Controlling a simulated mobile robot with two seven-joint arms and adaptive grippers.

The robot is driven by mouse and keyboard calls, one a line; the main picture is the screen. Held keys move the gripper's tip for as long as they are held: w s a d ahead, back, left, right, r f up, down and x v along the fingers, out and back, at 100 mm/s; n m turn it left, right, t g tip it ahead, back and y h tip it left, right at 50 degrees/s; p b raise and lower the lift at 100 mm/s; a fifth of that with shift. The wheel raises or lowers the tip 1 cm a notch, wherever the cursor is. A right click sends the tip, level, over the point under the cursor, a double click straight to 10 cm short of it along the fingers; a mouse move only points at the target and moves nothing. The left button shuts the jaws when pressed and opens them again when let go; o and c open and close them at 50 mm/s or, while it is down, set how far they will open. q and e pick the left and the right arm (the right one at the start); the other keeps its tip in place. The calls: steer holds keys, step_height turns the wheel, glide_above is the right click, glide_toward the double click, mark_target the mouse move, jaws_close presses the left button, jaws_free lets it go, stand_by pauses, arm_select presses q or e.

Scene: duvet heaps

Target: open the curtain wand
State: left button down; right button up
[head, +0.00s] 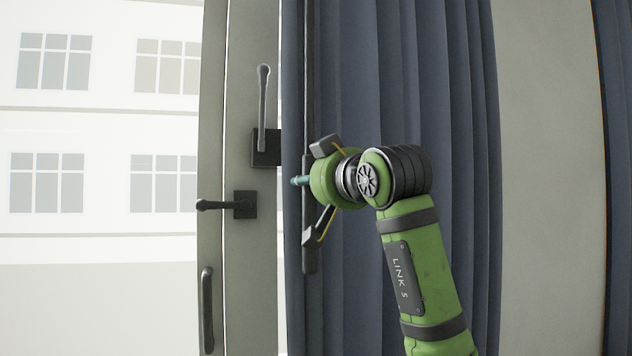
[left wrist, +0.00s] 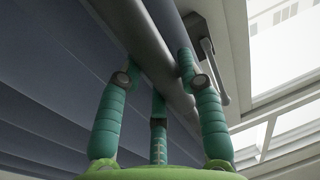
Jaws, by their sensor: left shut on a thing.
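The curtain wand (head: 308,80) is a dark upright rod hanging along the left edge of the blue-grey curtain (head: 455,130). My left gripper (head: 300,181) is at the wand's lower, thicker part, and the wrist hides some of it. In the left wrist view the wand (left wrist: 148,40) runs between the teal fingers of the left gripper (left wrist: 160,72), which are shut on it. The wand's lower end shows below the gripper in the head view. My right gripper is not in view.
Another handle (head: 207,310) is lower left. Bare wall (head: 548,180) lies right of the curtain, with a second curtain (head: 617,120) at the right edge.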

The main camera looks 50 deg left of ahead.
arm_select(q)
steer(key=c, duration=0.8)
jaws_free()
steer(key=shift+r, duration=0.1)
steer(key=shift+s+a, duration=0.1)
steer(key=v, duration=1.2)
